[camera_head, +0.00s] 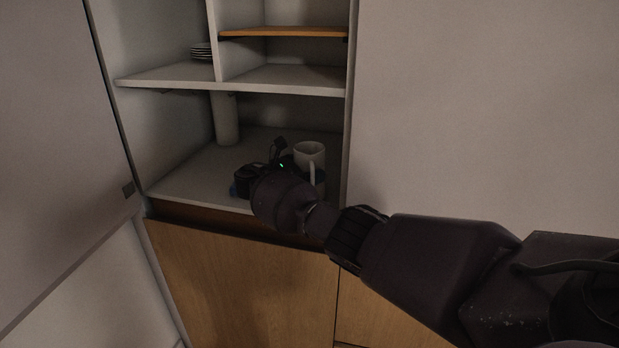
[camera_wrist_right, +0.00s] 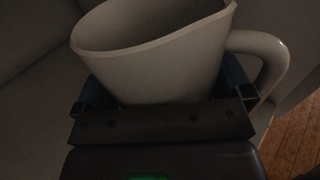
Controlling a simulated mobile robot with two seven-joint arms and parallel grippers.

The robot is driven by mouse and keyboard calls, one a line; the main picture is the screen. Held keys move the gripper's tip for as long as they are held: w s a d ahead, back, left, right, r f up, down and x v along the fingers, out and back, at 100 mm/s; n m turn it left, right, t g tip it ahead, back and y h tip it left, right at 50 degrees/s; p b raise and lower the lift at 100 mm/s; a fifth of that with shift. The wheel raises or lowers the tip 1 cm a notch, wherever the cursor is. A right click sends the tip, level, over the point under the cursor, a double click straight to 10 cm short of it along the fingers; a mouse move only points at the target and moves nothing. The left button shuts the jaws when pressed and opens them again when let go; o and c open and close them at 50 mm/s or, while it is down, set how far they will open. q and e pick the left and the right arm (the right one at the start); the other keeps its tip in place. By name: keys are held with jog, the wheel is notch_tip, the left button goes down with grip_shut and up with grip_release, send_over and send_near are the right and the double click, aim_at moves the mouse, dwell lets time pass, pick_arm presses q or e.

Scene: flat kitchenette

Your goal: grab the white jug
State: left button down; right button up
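The white jug (camera_head: 309,153) stands upright on the lower shelf of the open cabinet, near its right wall. In the right wrist view the jug (camera_wrist_right: 155,55) fills the upper middle, with its handle (camera_wrist_right: 268,55) on the right. My right gripper (camera_wrist_right: 162,92) is open, its blue fingers wide apart on either side of the jug's body. The jug hides parts of the fingers, so contact is not clear. In the head view my right gripper (camera_head: 278,180) is at the shelf's front, partly hidden by its wrist. My left gripper is not in view.
A tall pale cylinder (camera_head: 225,118) stands at the back left of the same shelf. Stacked plates (camera_head: 201,51) sit on the shelf above (camera_head: 170,76). The cabinet's right wall (camera_head: 349,110) is close beside the jug. Shelf space left of my gripper is clear.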

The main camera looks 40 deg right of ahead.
jog(key=c, duration=0.7)
jog(key=shift+c, duration=1.1)
jog(key=shift+r, duration=0.1)
